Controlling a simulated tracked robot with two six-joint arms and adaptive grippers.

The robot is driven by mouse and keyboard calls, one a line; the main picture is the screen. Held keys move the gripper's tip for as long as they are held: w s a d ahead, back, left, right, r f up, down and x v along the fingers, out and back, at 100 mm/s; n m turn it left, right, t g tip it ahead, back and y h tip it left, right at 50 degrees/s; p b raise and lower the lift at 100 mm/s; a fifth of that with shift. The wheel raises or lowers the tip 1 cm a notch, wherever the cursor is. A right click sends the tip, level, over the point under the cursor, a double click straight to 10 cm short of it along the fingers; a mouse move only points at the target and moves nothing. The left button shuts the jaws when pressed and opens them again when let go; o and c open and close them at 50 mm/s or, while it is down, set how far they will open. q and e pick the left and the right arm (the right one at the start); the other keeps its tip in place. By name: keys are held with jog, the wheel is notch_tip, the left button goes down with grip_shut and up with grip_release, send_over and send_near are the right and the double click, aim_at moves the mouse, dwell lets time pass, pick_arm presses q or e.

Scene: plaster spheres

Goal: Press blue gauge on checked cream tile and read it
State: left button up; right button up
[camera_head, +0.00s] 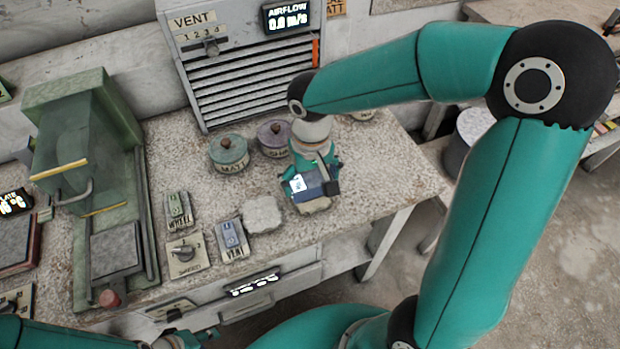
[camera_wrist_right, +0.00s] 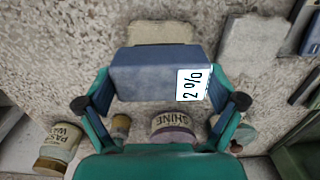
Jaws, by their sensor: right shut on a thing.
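My right gripper (camera_head: 315,185) is shut on the blue gauge (camera_head: 313,185), a dark blue block with a small white display. In the right wrist view the gauge (camera_wrist_right: 150,75) sits between the two fingers (camera_wrist_right: 160,104), and its display reads 2 %, turned sideways. A cream tile (camera_head: 318,207) lies on the bench under the gauge, partly hidden by it; its edge also shows in the wrist view (camera_wrist_right: 163,32). I cannot tell whether the gauge touches it, nor make out its surface pattern. My left gripper (camera_head: 188,340) is low at the bottom edge, its jaws unclear.
A grey tile (camera_head: 262,214) lies just left of the cream one. Lidded pots (camera_head: 229,153) stand behind, before the vent cabinet (camera_head: 245,80). Switch boxes (camera_head: 231,239) and a green press (camera_head: 100,190) are to the left. Bare speckled bench (camera_head: 395,180) lies to the right.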

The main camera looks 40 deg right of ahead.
jog(key=shift+s+f+b, duration=0.1)
jog(key=shift+f+b, duration=0.4)
dwell(1.4)
jog(key=shift+r+p, duration=2.7)
jog(key=shift+r, duration=0.9)
jog(key=shift+f, duration=0.1)
